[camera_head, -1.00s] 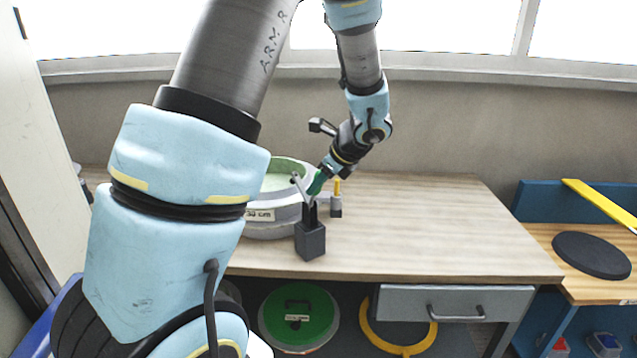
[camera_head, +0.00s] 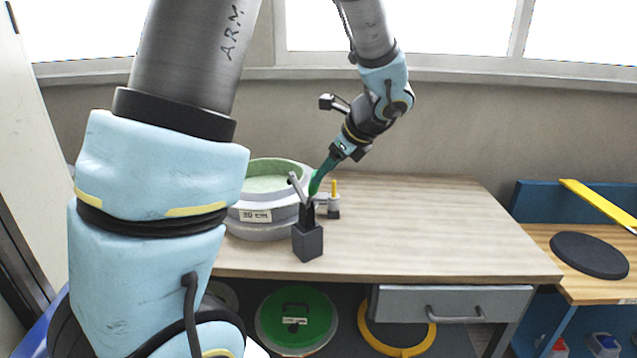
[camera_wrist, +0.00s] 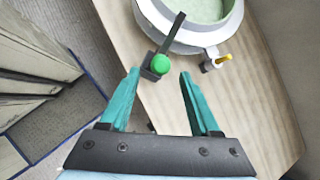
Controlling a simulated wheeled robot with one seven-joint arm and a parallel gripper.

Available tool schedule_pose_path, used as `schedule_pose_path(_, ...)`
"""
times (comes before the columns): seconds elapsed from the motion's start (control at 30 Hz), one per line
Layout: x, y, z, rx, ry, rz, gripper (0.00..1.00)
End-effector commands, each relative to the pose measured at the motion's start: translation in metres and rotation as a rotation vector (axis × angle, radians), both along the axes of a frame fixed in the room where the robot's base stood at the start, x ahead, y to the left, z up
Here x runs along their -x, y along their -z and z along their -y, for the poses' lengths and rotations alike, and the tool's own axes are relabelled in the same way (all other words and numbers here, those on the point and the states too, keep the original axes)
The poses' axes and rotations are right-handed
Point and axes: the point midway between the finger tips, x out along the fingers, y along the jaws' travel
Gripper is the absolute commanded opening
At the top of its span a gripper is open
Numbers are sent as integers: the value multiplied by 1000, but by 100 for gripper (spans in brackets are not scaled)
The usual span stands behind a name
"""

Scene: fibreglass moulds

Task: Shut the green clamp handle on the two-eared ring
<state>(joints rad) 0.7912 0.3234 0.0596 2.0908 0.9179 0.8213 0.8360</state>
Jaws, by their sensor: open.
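The two-eared ring is a round grey mould with a pale green inside (camera_head: 257,205), standing on the wooden bench; it also shows in the wrist view (camera_wrist: 187,38). At its front stands a dark clamp block (camera_head: 308,242) with a grey bar (camera_head: 297,187) tilted up. In the wrist view the clamp's green knob (camera_wrist: 161,65) appears between and just beyond my fingertips, with a dark bar (camera_wrist: 172,35) reaching toward the ring. My gripper (camera_head: 317,188) is open, its teal fingers (camera_wrist: 158,74) apart on both sides of the knob. Contact cannot be told. In the head view the fingers overlap the green handle.
A small grey fitting with a yellow pin (camera_head: 334,196) sits at the ring's right. The bench top (camera_head: 430,225) is clear to the right. A drawer (camera_head: 455,303), a green disc (camera_head: 297,318) and a yellow ring (camera_head: 398,345) are below. A side table holds a black disc (camera_head: 590,255).

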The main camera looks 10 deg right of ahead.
Motion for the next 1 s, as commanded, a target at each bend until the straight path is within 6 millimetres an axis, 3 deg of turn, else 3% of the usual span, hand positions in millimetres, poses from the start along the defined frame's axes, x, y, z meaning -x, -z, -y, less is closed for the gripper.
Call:
schedule_pose_path(0.23, 18, -28, 14, 1, 0, 2, 63)
schedule_pose_path(0.63, 22, -35, 16, 0, -1, -1, 62)
schedule_pose_path(0.77, 26, -25, 23, -33, -6, 4, 47)
schedule_pose_path(1.0, 61, 19, 72, -271, -55, 158, 20)
